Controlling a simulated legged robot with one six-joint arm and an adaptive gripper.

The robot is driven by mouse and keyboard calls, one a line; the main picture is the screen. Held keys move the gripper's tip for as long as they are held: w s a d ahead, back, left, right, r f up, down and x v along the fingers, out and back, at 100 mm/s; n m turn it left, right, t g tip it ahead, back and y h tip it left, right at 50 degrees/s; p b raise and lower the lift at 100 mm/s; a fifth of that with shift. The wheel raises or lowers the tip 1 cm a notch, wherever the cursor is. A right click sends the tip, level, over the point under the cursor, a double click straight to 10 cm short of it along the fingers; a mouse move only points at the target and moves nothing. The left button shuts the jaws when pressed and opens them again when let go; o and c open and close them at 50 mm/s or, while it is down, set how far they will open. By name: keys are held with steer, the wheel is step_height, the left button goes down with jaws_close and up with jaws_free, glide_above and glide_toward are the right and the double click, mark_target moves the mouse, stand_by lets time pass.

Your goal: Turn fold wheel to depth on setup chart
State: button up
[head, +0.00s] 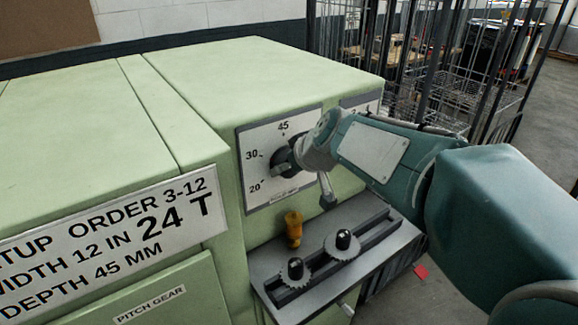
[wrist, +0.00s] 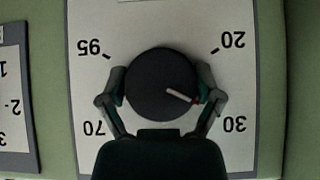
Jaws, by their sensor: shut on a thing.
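The fold wheel is a round black knob (wrist: 150,82) on a white dial plate (wrist: 85,20). In the wrist view the numbers 20, 30, 70 and 95 are upside down. The wheel's white, red-tipped pointer lies close to the 30 direction, slightly toward 20. My gripper (wrist: 160,90) is shut on the wheel, one finger on each side. In the head view my gripper (head: 285,158) hides much of the wheel and the plate's right side; 45, 30 and 20 show on the plate (head: 254,140). The setup chart (head: 110,250) reads DEPTH 45 MM.
Below the dial, a grey shelf (head: 262,262) holds toothed gears (head: 343,246) with black knobs on a rail. An orange-yellow piece (head: 293,228) stands behind them. A second number plate (head: 358,103) sits right of the dial. Wire cages (head: 460,90) stand behind.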

steer(key=shift+f+y, duration=0.15)
steer(key=shift+y, duration=0.15)
stand_by(0.4)
steer(key=m+g+y, duration=0.2)
steer(key=y, duration=0.1)
steer(key=m+g+y, duration=0.1)
steer(key=m+y, duration=0.2)
steer(key=y, duration=0.1)
steer(key=shift+s+a+g, duration=0.1)
steer(key=shift+g, duration=0.3)
steer(key=shift+y, duration=0.4)
stand_by(0.5)
steer(key=o, duration=0.9)
steer(key=shift+r, duration=0.2)
